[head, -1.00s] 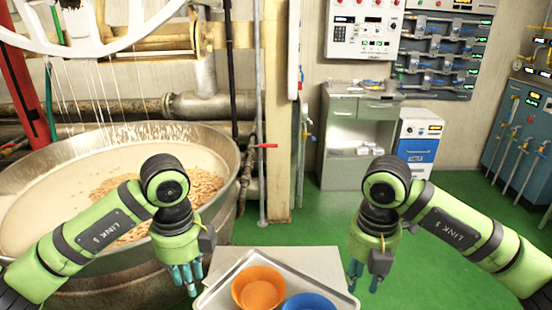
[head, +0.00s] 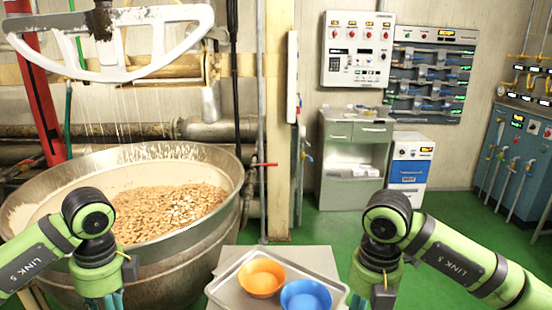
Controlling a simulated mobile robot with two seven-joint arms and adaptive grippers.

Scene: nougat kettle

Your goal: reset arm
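My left gripper (head: 104,301) hangs pointing down at the bottom left, in front of the large metal kettle (head: 180,258). Its teal fingers are cut off by the picture's lower edge. My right gripper (head: 370,300) hangs pointing down to the right of the metal tray (head: 228,284), apart from it. Its fingertips are also cut off. I see nothing held in either gripper, but their opening cannot be made out.
An orange bowl (head: 261,278) and a blue bowl (head: 306,296) sit on the tray, on a small pale table (head: 232,256). The kettle holds brown nut-like pieces (head: 165,212) below a white frame (head: 130,62). Green floor (head: 300,229) is clear behind the tray.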

